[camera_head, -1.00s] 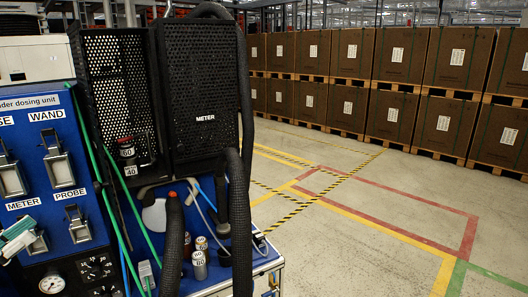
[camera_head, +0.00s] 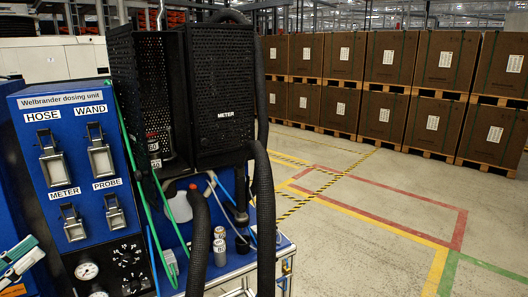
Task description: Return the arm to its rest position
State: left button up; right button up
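My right gripper is not in view.
Black perforated housings, one labelled METER (camera_head: 226,130), stand behind the panel. Thick black hoses (camera_head: 199,245) rise in front of them. Small canisters (camera_head: 220,250) stand on the blue bench. Stacked brown boxes (camera_head: 385,116) line the back. The marked floor (camera_head: 345,240) at right is clear.

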pick_arm(q)
jog(key=w+d+f+n+y, duration=0.1)
jog(key=d+f+n+y, duration=0.3)
jog(key=f, duration=0.5)
jog(key=w+d+f+n+y, duration=0.1)
jog(key=f+n+y, duration=0.1)
jog(key=f+y, duration=0.55)
jog(key=s+d+f+g+y, duration=0.1)
jog(key=s+d+f+g, duration=0.15)
jog(key=f, duration=0.35)
jog(key=s+d+f+g, duration=0.1)
jog(key=d+f+g, duration=0.1)
jog(key=d+f, duration=0.3)
jog(key=s+d+f+m+g, duration=0.1)
jog(key=s+d+f+g, duration=0.3)
jog(key=s+d, duration=0.55)
jog(key=s+d+f+g, duration=0.2)
jog(key=s+d+g, duration=0.4)
jog(key=s, duration=0.6)
jog(key=s+f+g, duration=0.1)
jog(key=s+f, duration=0.2)
jog(key=f, duration=2.4)
jog(key=s+a+f+g, duration=0.1)
jog(key=s+a+f, duration=0.1)
jog(key=s+f, duration=1.3)
jog(key=shift+s+a+m, duration=0.3)
jog(key=shift+s+m, duration=0.1)
jog(key=shift+s, duration=0.45)
jog(key=shift+y, duration=0.25)
